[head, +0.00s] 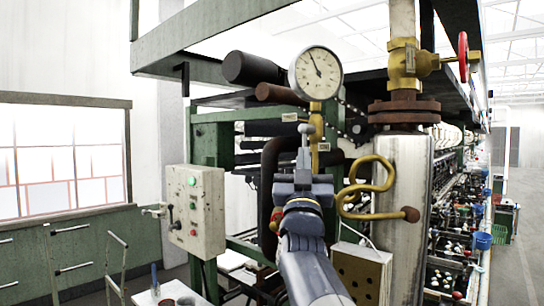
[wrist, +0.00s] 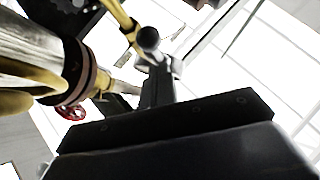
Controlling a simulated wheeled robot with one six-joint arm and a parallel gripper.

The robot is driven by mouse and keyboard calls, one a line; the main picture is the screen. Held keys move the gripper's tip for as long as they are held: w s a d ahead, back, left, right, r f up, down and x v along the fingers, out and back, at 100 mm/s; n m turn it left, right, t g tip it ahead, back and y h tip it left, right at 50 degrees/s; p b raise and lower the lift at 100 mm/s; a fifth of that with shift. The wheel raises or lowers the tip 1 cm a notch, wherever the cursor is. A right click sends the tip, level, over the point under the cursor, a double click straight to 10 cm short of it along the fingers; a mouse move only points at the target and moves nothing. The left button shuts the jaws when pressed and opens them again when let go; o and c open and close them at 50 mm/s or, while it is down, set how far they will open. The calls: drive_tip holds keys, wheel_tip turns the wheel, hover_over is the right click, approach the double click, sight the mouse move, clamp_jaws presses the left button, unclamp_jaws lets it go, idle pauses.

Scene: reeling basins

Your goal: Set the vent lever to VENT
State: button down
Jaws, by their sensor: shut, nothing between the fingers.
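A pressure gauge (head: 315,72) stands on a brass pipe (head: 315,112). In front of that pipe is a small grey ball knob (head: 306,128), which looks like the vent lever's end. The knob also shows dark in the wrist view (wrist: 147,38), close to the brass fitting. My gripper (head: 304,158) is shut and empty, pointing up just below the knob. In the wrist view its closed fingers (wrist: 157,88) reach up to the knob; I cannot tell whether they touch it. The lever's lower part is hidden, and no VENT marking is readable.
A rusty-flanged vertical pipe (head: 402,175) with a coiled brass tube (head: 364,187) stands close on the right. A red handwheel (head: 463,57) is above it. A control box (head: 194,208) is at left. An open aisle (head: 522,262) runs at far right.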

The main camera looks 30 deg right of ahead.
drive_tip(key=shift+w+d, duration=0.4)
drive_tip(key=shift+w, duration=0.05)
drive_tip(key=shift+f+m+h, duration=0.15)
drive_tip(key=shift+m+h, duration=0.15)
drive_tip(key=shift+w+b, duration=0.1)
drive_tip(key=shift+b, duration=0.35)
